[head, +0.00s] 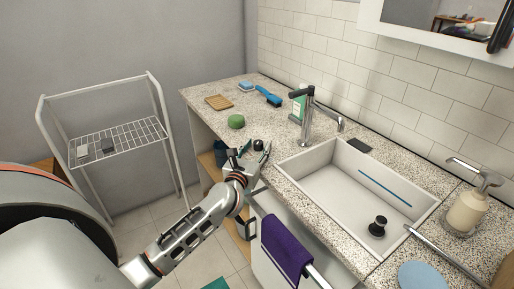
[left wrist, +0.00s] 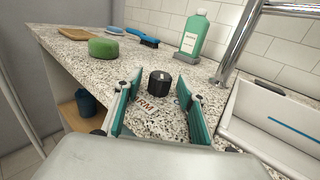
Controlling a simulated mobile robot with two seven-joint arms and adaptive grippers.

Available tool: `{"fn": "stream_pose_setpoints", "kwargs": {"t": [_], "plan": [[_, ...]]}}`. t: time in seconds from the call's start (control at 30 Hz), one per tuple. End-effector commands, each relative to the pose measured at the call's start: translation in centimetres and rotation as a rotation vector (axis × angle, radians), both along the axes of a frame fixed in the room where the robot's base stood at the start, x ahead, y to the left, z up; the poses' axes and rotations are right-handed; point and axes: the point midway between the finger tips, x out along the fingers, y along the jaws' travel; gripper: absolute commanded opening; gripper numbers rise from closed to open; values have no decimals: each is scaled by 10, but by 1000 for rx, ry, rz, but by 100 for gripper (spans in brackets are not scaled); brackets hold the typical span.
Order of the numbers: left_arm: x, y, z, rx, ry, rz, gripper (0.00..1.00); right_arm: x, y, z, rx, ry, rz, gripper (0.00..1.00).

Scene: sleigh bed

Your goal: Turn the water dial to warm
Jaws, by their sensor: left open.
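The water dial is a round black knob (left wrist: 159,80) with a small light mark on top, standing on the speckled counter. Part of a printed label ending in "RM" (left wrist: 147,105) shows on the counter in front of it. In the head view the dial (head: 258,145) is at the counter's front edge, left of the sink. My left gripper (left wrist: 155,103) is open, its teal-padded fingers apart on either side of the space just in front of the dial. It also shows in the head view (head: 249,153). My right gripper is not in view.
The faucet (head: 306,122) and a green-white bottle (left wrist: 193,38) stand behind the dial. A green sponge (left wrist: 103,47) and blue brush (left wrist: 142,37) lie to the left. The white sink (head: 340,190) is to the right. A purple towel (head: 286,246) hangs below the counter.

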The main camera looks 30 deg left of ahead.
Motion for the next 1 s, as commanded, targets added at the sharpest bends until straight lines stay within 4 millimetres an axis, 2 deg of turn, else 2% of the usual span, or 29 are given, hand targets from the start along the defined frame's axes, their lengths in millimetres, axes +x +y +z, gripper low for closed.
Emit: {"fn": "stream_pose_setpoints", "kwargs": {"t": [0.2, 0.23, 0.37, 0.73, 1.0], "plan": [[0, 0, 0, 0, 0, 0, 40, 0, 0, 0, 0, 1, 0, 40], [0, 0, 0, -1, 0, 0, 35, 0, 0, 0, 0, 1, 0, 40], [0, 0, 0, -1, 0, 0, 2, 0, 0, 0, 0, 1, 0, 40], [0, 1, 1, 2, 1, -35, 2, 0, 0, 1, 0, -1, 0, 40], [0, 5, 0, 8, 2, -185, 2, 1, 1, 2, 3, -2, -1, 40]]}}
